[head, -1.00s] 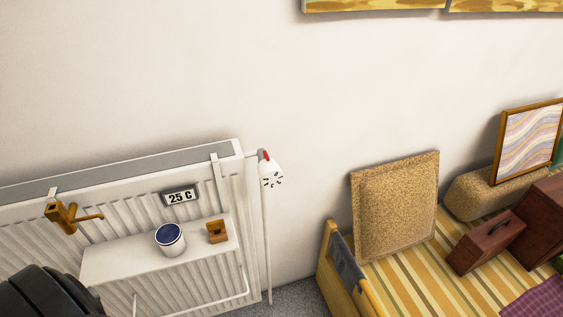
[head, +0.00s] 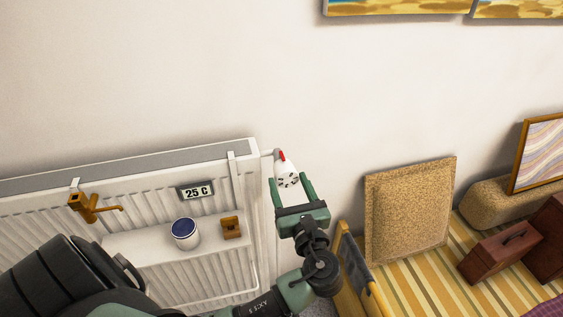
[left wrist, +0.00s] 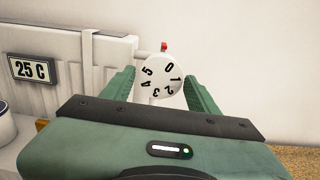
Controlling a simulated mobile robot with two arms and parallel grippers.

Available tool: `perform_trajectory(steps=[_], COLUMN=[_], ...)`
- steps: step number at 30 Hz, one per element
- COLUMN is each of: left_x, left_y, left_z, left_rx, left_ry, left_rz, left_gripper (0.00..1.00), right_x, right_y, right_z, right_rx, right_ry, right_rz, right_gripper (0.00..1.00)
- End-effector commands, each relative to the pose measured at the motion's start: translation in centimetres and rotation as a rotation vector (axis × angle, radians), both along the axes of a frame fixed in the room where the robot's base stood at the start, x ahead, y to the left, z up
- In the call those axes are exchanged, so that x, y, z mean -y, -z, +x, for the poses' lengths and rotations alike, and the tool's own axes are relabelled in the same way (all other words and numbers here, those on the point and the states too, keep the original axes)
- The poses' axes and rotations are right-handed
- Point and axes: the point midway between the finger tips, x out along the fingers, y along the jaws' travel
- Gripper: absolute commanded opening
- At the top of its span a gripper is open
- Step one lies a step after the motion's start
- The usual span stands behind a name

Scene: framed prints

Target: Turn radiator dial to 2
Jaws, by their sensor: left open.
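The radiator dial (head: 287,179) is a white round knob with black numbers at the radiator's upper right corner. It also shows in the left wrist view (left wrist: 161,80), with numbers 0 to 5. A red marker (left wrist: 164,46) sits at its top, with the 0 nearest to it, slightly right. My left gripper (head: 294,186) is open, its green fingers on either side of the dial. In the left wrist view the dial lies between the fingertips (left wrist: 160,78); I cannot tell whether they touch it. My right gripper is not in view.
A cork board (head: 410,210) and brown case (head: 498,255) stand right.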

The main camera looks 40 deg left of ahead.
Motion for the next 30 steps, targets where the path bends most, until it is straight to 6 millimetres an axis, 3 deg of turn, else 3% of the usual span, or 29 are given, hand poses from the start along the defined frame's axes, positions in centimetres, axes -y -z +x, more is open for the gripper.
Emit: perform_trajectory(steps=[3,10,23,24,29,30], left_x=[-2.0,-4.7,-5.6,-5.6,-5.6,-5.6], left_y=[-0.3,-0.1,0.1,0.1,0.1,0.1], left_z=[1.7,4.0,4.8,4.8,4.8,4.8], left_rx=[0.001,-0.001,0.0,0.0,0.0,0.0], left_ry=[-0.001,0.0,0.001,0.001,0.001,0.001], left_rz=[0.002,0.0,-0.004,-0.004,-0.004,-0.004], left_gripper=[0.6,0.6,0.6,0.57,0.12,0.12], right_x=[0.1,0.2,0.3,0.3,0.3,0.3], right_y=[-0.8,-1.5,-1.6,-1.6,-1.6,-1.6], right_z=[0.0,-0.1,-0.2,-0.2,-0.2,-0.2], right_rx=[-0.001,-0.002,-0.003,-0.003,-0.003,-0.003], right_ry=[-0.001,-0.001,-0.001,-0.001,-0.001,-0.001], right_rz=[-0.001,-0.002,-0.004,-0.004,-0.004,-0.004], right_gripper=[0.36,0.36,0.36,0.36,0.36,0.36])
